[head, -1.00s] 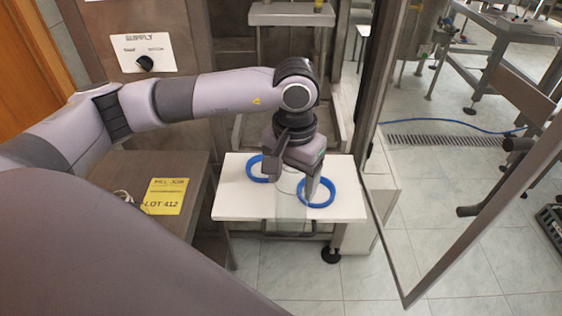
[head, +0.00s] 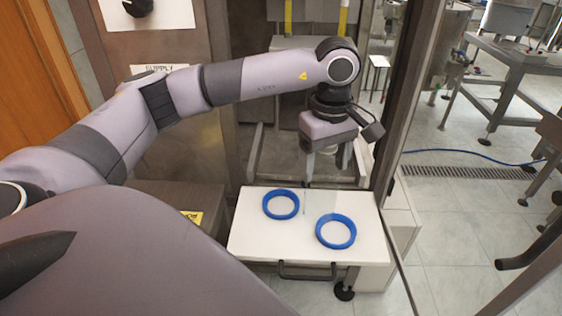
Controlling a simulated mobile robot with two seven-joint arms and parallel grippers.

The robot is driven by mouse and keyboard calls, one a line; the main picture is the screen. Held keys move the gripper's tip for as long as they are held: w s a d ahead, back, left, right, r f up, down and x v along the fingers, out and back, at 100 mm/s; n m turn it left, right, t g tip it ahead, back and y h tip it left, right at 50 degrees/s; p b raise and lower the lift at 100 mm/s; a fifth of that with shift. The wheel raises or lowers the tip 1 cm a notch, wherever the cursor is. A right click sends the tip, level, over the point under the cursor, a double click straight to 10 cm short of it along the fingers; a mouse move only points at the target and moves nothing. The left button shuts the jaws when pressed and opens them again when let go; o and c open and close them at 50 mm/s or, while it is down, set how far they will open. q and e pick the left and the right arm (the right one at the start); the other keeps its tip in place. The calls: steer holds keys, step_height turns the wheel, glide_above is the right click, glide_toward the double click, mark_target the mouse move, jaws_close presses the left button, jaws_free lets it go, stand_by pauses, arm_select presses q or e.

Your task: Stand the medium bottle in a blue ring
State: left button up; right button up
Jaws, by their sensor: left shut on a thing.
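Two blue rings lie on a white shelf (head: 262,236), a left one (head: 281,216) and a right one (head: 336,244). The left ring looks empty. My left gripper (head: 326,165) comes down beyond the rings, at the back of the shelf. It is shut on a clear, see-through bottle (head: 320,196), which shows only faintly below the fingers. The bottle looks upright and appears apart from both rings. Its lower end is too faint to place exactly, and I cannot read its size. My right gripper is not in view.
A metal frame post (head: 405,110) and clear door stand close to the right of the shelf. A brown cabinet with a yellow label (head: 192,217) stands to the left. The shelf's front left part is bare.

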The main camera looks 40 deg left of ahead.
arm_select(q)
steer(key=w+a+r+n+b, duration=0.15)
steer(key=a+r+n, duration=0.45)
steer(key=n, duration=0.9)
steer(key=a+r+n+b, duration=0.2)
steer(key=a+r+n, duration=0.45)
steer(key=n, duration=0.85)
step_height(320, 180, down, 20)
steer(key=b, duration=0.3)
steer(key=shift+a+f, duration=0.2)
steer(key=shift+f+b, duration=0.2)
steer(key=shift+b, duration=0.15)
steer(key=o, duration=1.3)
